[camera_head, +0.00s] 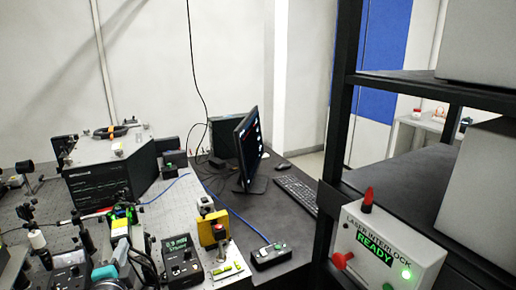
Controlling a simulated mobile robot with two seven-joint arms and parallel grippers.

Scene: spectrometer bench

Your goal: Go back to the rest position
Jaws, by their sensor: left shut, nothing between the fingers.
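My left gripper (12,266) seems to be the dark shape at the lower left edge, over the optical bench (160,212). It is partly cut off by the frame and hard to tell from the dark parts around it. It is shut, and I see nothing held in it. My right gripper is not in view.
A laser interlock box (388,243) reading READY with a green light stands at the lower right, by a black rack (335,150). A monitor (247,150) and keyboard (298,192) stand on the dark desk. Optics, a meter (182,260) and a switch box (270,256) crowd the front.

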